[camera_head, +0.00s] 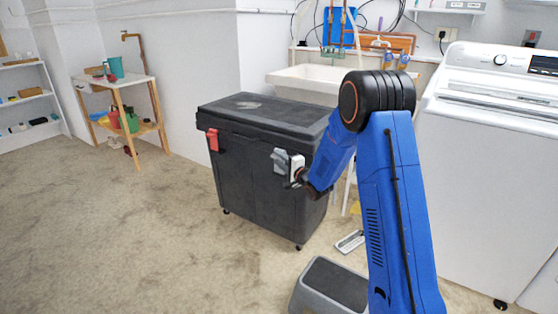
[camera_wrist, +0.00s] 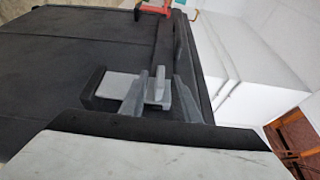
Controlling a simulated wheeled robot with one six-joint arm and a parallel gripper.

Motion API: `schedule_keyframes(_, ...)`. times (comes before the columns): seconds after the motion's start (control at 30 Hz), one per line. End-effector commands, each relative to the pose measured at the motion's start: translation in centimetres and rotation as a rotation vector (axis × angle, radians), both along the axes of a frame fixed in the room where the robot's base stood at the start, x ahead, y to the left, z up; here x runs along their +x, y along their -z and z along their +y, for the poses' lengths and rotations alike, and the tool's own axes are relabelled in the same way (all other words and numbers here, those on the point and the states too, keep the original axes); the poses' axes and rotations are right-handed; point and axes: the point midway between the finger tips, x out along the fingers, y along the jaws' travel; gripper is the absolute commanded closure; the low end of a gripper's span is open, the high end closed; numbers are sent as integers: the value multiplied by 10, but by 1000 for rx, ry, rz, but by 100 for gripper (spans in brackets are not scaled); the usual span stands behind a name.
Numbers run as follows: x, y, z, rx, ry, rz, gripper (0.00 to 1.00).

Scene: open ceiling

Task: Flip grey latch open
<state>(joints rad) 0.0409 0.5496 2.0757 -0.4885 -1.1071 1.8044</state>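The grey latch (camera_head: 279,160) is on the front of the black storage chest (camera_head: 262,197), near its right end just below the lid. In the wrist view the grey latch (camera_wrist: 117,85) has a raised tab between my two grey fingers. My gripper (camera_head: 291,166) is right at the latch in the head view and partly covers it. In the wrist view my gripper (camera_wrist: 160,80) has its fingers apart, one on each side of the tab. I cannot tell if they touch it. The chest's lid looks closed.
A red latch (camera_head: 212,140) is at the chest's left front; it also shows in the wrist view (camera_wrist: 157,9). A grey step stool (camera_head: 333,286) stands on the floor in front. A white washer (camera_head: 487,165) is at right, a sink (camera_head: 310,78) behind. Floor at left is clear.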

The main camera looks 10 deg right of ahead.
Motion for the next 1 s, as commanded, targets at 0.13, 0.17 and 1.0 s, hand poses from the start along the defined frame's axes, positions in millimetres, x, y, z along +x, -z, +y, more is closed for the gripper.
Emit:
schedule_keyframes(0.13, 2, 0, 1, 0, 0, 1, 71)
schedule_keyframes(0.17, 2, 0, 1, 0, 0, 1, 71)
schedule_keyframes(1.0, -8, 8, 10, -93, -1, -88, 100)
